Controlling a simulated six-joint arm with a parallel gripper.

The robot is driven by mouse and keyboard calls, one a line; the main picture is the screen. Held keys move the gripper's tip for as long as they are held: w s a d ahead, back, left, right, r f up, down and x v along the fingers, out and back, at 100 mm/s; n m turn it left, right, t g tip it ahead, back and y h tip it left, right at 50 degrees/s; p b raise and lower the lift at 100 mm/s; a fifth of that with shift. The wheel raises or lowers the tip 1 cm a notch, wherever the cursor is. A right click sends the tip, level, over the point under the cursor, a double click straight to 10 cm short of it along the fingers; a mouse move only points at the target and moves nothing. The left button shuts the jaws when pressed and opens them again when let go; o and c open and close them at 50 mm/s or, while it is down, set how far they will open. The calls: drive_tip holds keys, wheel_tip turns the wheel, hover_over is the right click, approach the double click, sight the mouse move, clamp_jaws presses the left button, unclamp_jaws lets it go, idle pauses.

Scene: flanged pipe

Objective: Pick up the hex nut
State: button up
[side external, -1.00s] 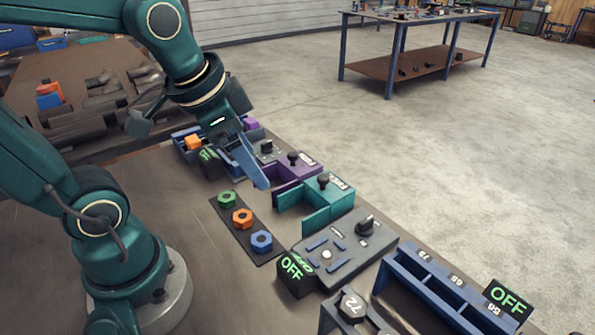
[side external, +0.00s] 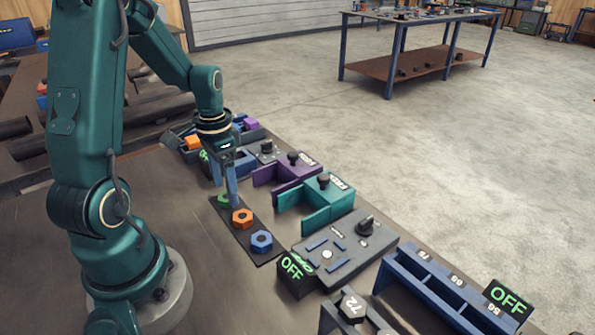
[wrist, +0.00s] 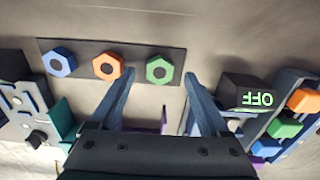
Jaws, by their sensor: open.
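Three hex nuts lie in a row on a dark strip (side external: 213,208): a green nut (side external: 223,201), an orange nut (side external: 242,217) and a blue nut (side external: 261,241). My gripper (side external: 225,192) is open and points down over the green nut, one finger partly covering it. In the wrist view, the green nut (wrist: 159,69) shows between the two blue fingertips of my gripper (wrist: 158,76), with a gap on each side. The orange nut (wrist: 107,66) and blue nut (wrist: 59,63) lie to the left, outside the fingers. Whether the fingertips are down at the nut's height is unclear.
Purple (side external: 288,170) and teal (side external: 322,198) fixtures stand right of the strip. A grey panel with a knob (side external: 345,249) and a black "OFF" display (side external: 294,272) stand nearer. A blue divided rack (side external: 440,289) is at lower right. Bare table lies left of the strip.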

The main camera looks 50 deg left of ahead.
drive_tip(key=shift+f, duration=0.85)
clamp_jaws()
wheel_tip(320, 180, up, 13)
idle(0.3)
